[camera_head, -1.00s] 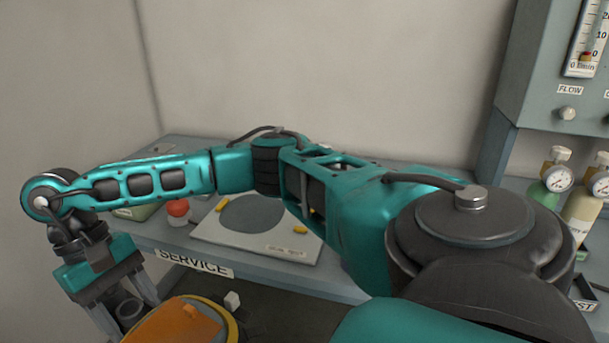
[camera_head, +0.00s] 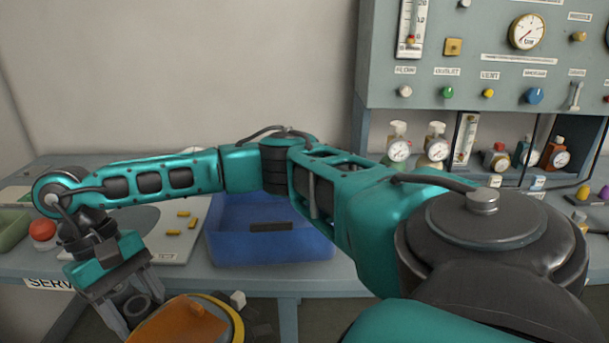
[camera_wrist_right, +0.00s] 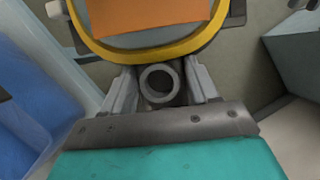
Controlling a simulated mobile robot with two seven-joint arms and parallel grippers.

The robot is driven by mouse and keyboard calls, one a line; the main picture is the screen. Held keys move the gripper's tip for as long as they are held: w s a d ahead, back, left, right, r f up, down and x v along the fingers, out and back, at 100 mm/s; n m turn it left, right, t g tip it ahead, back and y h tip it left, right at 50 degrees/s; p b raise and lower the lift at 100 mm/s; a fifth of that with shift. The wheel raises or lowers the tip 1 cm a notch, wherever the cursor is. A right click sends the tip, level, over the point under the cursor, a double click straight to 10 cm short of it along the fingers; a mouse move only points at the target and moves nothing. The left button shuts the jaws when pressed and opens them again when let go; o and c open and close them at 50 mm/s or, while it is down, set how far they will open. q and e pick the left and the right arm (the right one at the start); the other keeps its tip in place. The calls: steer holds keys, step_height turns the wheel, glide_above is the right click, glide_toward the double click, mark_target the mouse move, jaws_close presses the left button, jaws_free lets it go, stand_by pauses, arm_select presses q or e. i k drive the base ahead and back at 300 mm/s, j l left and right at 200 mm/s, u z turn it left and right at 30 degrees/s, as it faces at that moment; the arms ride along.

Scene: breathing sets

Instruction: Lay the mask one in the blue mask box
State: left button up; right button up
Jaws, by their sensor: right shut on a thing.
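The mask one, with an orange face and a yellow rim (camera_head: 185,322), hangs at the bottom left of the head view, in front of the bench edge. My right gripper (camera_head: 138,305) is shut on the grey ring-shaped port of the mask. The wrist view shows this ring between the two fingers (camera_wrist_right: 160,85), with the mask (camera_wrist_right: 150,14) beyond them. The blue mask box (camera_head: 270,248) stands on the bench, right of and beyond the mask. It has a dark label and is partly hidden by my right arm. My left gripper is not in view.
A white board (camera_head: 170,255) with several yellow pieces lies left of the box. A red knob (camera_head: 42,232) and a green tray (camera_head: 12,232) are farther left. A gauge panel (camera_head: 470,85) and small regulators (camera_head: 397,150) stand at the right. The bench front edge (camera_head: 240,285) lies near the mask.

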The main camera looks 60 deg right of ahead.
mark_target(272, 213)
steer(key=k+z, duration=0.1)
steer(key=z, duration=0.35)
steer(key=k+l+z, duration=0.1)
steer(key=z, duration=0.3)
